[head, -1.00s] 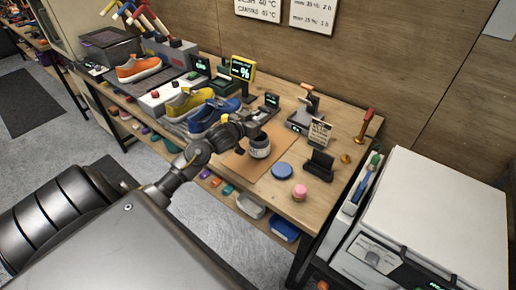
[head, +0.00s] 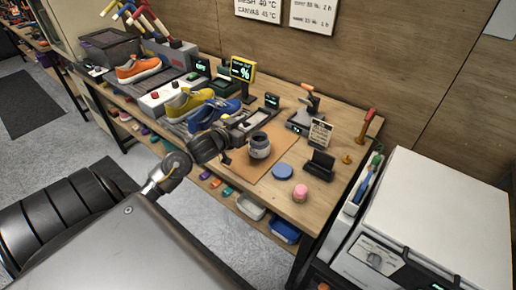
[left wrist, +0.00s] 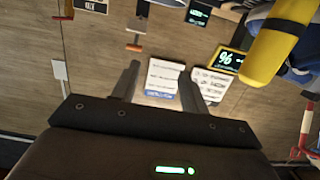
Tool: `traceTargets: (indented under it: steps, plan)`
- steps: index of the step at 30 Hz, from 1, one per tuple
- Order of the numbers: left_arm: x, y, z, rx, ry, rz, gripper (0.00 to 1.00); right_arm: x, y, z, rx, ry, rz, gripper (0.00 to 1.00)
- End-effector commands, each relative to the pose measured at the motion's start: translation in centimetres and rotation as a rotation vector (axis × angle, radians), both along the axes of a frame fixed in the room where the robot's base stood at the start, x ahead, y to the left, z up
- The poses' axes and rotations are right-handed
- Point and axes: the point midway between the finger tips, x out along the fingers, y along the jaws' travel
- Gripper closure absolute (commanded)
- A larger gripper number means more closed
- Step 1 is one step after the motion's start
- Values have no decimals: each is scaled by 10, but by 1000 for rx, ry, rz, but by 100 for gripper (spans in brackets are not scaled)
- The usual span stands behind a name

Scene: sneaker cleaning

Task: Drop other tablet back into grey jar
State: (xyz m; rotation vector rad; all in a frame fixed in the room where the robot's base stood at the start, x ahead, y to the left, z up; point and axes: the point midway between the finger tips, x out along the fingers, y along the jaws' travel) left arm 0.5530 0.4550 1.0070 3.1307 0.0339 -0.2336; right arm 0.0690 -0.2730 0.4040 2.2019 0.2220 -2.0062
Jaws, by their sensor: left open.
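The grey jar (head: 259,147) stands upright on the brown mat (head: 243,172) on the workbench, its dark mouth facing up. My left gripper (head: 230,153) is just left of the jar in the head view, apart from it. In the left wrist view my left gripper (left wrist: 160,80) has its two fingers spread with nothing between them. I cannot make out a tablet in either view, and the inside of the jar is too dark and small to read. My right gripper is not in view.
A blue disc (head: 282,171) and a pink round item (head: 300,193) lie right of the jar. A black stand (head: 319,164) is behind them. Blue (head: 212,113) and yellow (head: 188,101) sneakers are behind my gripper. A white machine (head: 440,215) stands at the right.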

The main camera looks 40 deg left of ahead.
Motion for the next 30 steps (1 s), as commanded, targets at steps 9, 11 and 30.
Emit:
traceTargets:
  steps: [9,11,30]
  plan:
    - [-39,-1,5,1,2,1,55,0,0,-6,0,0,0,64]
    - [-41,-1,6,1,1,1,55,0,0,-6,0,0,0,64]
    - [-42,-1,6,0,2,1,55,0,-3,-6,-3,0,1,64]
